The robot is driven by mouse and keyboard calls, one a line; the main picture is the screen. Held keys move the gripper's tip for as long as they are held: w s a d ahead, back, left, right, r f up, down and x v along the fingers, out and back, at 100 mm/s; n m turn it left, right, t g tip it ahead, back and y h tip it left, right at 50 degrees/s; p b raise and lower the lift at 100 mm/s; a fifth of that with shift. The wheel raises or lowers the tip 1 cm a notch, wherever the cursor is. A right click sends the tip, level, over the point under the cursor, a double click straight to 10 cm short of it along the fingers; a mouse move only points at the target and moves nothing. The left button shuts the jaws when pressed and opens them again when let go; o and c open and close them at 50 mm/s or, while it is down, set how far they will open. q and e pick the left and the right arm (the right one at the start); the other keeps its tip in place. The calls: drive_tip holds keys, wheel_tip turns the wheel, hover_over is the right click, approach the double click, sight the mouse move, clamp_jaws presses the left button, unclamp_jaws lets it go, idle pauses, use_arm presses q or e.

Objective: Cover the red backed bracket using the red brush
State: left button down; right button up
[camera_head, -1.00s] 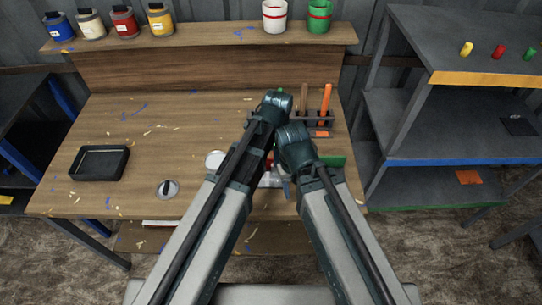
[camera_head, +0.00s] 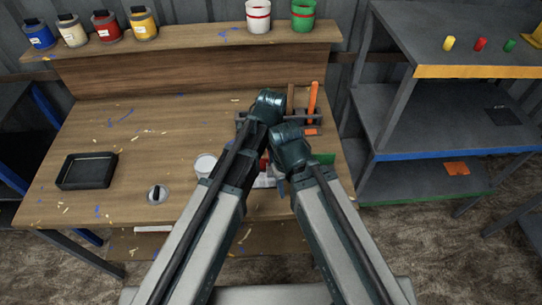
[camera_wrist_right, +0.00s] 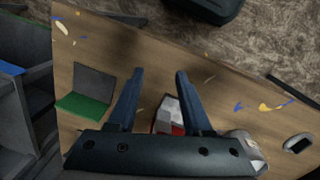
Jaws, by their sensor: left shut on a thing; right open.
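The red backed bracket (camera_wrist_right: 168,115), grey-white over a red backing, sits on the bench below my right fingers in the right wrist view. In the head view only a small red and white part (camera_head: 265,178) shows between my arms. My right gripper (camera_wrist_right: 155,72) is open, with the bracket showing between its spread fingers; contact cannot be told. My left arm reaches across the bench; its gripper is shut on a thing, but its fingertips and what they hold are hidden. The red brush cannot be made out; a brown-handled and an orange-handled tool (camera_head: 313,101) stand in the rack.
The dark rack (camera_head: 318,120) stands behind my wrists. A green backed bracket (camera_wrist_right: 85,95) is beside the red one. A white pot (camera_head: 205,164), a lid (camera_head: 158,194) and a black tray (camera_head: 88,171) are left. Paint jars (camera_head: 145,24) line the upper shelf.

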use_arm(q)
drive_tip(key=shift+s+d, duration=0.2)
drive_tip(key=shift+d, duration=0.95)
use_arm(e)
drive_tip(key=shift+w+a, duration=0.25)
drive_tip(key=shift+a, duration=0.25)
drive_tip(key=shift+w+a, duration=0.25)
drive_tip(key=shift+a, duration=0.2)
use_arm(q)
drive_tip(key=shift+s+a, duration=0.15)
drive_tip(key=shift+a, duration=0.65)
drive_tip(key=shift+s+a, duration=0.15)
drive_tip(key=shift+a, duration=0.65)
drive_tip(key=a, duration=0.4)
drive_tip(key=shift+s, duration=0.1)
use_arm(e)
drive_tip(key=shift+s+d, duration=0.25)
drive_tip(key=shift+s, duration=0.15)
use_arm(q)
drive_tip(key=shift+a, duration=0.15)
drive_tip(key=a, duration=0.3)
drive_tip(key=shift+a, duration=0.15)
use_arm(e)
drive_tip(key=shift+s, duration=0.1)
